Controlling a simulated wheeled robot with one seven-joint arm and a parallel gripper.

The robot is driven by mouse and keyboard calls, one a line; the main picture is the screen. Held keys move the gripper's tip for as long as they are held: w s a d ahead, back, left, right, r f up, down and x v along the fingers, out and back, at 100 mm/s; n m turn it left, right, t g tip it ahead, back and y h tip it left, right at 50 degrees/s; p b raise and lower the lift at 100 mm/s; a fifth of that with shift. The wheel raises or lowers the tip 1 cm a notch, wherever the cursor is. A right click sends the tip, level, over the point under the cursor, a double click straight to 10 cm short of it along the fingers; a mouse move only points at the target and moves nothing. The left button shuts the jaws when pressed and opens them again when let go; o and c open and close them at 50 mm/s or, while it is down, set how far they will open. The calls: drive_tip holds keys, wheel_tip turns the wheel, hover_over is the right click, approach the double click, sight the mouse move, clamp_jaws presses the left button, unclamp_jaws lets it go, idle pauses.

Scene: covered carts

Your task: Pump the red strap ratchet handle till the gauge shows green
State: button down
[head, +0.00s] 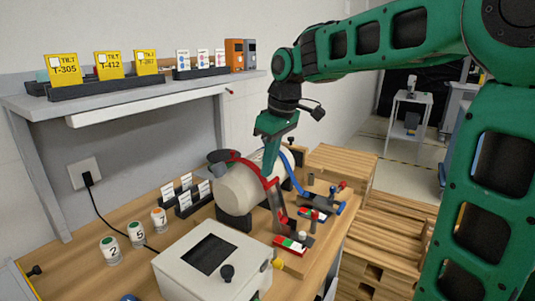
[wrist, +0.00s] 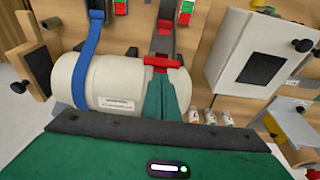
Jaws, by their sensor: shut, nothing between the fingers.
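A white cylinder (head: 237,191) lies on the bench with a red strap (head: 244,161) and a blue strap (head: 291,172) over it. The red strap's ratchet (head: 277,205) is a dark lever at the cylinder's right side; its red crossbar handle shows in the wrist view (wrist: 155,63). My gripper (head: 269,174) is shut and empty, with its green fingertips (wrist: 161,78) right at the crossbar; whether they touch it I cannot tell. A gauge block (head: 290,244) with red, green and white parts sits at the ratchet's foot. Its reading is too small to tell.
The blue strap's ratchet (head: 326,203) and its gauge (head: 312,214) stand close on the right. A white box (head: 211,262) with a dark panel stands in front. Numbered cans (head: 136,232) and small cards (head: 186,194) stand left. A shelf (head: 130,98) hangs behind.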

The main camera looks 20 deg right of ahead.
drive_tip(key=shift+x, duration=1.3)
